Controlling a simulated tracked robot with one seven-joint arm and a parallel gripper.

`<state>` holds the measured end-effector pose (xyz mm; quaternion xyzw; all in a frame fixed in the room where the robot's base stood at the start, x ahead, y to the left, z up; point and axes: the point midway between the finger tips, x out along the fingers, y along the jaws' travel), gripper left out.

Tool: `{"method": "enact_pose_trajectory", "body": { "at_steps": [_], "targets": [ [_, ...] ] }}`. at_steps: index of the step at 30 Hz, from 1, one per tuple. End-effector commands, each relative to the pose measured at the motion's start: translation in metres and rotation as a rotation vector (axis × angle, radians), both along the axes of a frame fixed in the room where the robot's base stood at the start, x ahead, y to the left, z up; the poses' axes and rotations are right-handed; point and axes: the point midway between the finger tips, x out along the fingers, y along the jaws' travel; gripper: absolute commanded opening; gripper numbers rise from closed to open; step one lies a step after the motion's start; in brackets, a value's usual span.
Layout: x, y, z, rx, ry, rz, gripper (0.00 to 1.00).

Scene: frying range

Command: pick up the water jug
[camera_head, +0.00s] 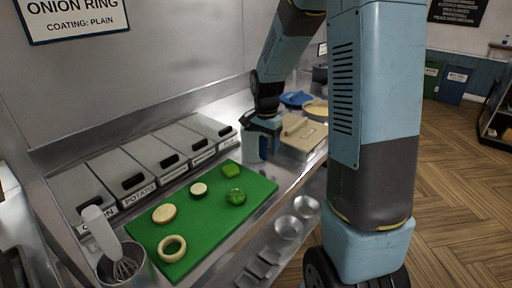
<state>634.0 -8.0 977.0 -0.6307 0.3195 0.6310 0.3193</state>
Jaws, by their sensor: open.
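A pale blue vessel (254,147), which looks like the water jug, stands upright on the steel counter just beyond the far right corner of the green board. My gripper (264,125) points down right at the top of this vessel, with its dark fingers by the rim. The gripper is open. The fingers and wrist hide part of the vessel's top and right side. I cannot tell whether the fingers touch it.
A green cutting board (255,179) bears vegetable slices and a ring. Lidded bins (157,153) line the wall. A beige lidded box (304,135) sits close right of the vessel, with a blue item (296,99) behind.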

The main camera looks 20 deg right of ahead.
Motion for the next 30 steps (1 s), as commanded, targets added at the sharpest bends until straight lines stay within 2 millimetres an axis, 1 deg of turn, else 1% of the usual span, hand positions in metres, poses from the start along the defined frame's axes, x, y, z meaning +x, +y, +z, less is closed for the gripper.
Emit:
{"method": "enact_pose_trajectory", "body": {
  "at_steps": [3, 8, 9, 27, 29, 30],
  "targets": [
    [-0.0001, -0.0001, -0.004, 0.0, 0.0, 0.0, 0.64],
    [0.0, -0.0003, -0.0039, 0.0, 0.0, 0.0, 0.64],
    [0.0, -0.0004, -0.0038, 0.0, 0.0, 0.0, 0.62],
    [-0.0002, -0.0008, -0.0038, 0.0, 0.0, -0.001, 0.05],
    [-0.0002, -0.0008, -0.0038, 0.0, 0.0, -0.001, 0.0],
    [-0.0002, -0.0008, -0.0038, 0.0, 0.0, -0.001, 0.0]
  ]
}}
